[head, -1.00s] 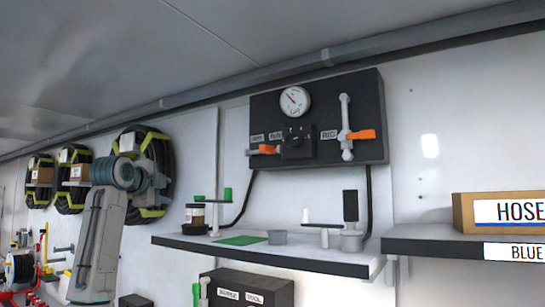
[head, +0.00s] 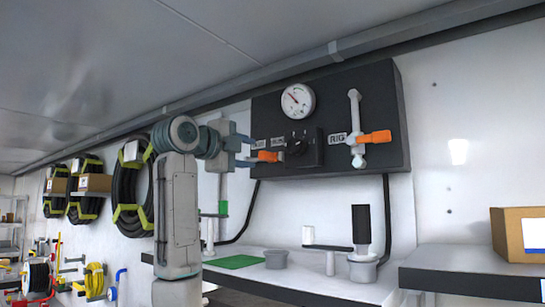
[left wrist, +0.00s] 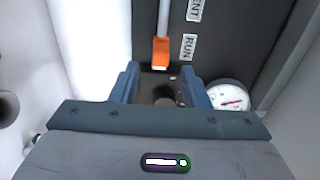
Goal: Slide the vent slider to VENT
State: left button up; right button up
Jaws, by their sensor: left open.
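The vent slider's orange tab (head: 268,156) is at the lower left of the black panel (head: 375,95). In the left wrist view the orange tab (left wrist: 161,52) sits on a pale rail beside the RUN label (left wrist: 189,46). The VENT label (left wrist: 194,10), cut off by the top edge, is farther along the rail. My left gripper (head: 251,150) is open at the panel's left side. In the left wrist view its two blue fingers (left wrist: 161,78) stand either side of the tab's near end, with no clear contact. My right gripper is out of view.
A round gauge (head: 298,100), a black knob block (head: 303,147) and a second orange handle (head: 374,137) are on the panel. Below is a shelf (head: 300,288) with a green mat (head: 236,262) and grey cups. Hose reels (head: 130,190) hang at left.

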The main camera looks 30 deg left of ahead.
aim_at(267, 157)
pick_arm(q)
jog(key=w+p, duration=0.1)
jog(key=w, duration=0.1)
jog(key=w+p, duration=0.1)
jog(key=w, duration=0.2)
jog(key=w+d+p, duration=0.1)
jog(key=w+p, duration=0.1)
jog(key=w, duration=0.1)
jog(key=shift+r, duration=0.1)
jog(key=shift+w+a, duration=0.1)
jog(key=shift+w, duration=0.55)
jog(key=shift+s+p, duration=0.15)
jog(key=shift+p, duration=0.15)
jog(key=shift+s+a, duration=0.1)
jog(key=shift+s, duration=0.1)
jog(key=c, duration=0.9)
grip_shut()
jog(key=shift+a, duration=0.2)
jog(key=a, duration=0.4)
jog(key=shift+w+a, duration=0.2)
jog(key=shift+a, duration=0.1)
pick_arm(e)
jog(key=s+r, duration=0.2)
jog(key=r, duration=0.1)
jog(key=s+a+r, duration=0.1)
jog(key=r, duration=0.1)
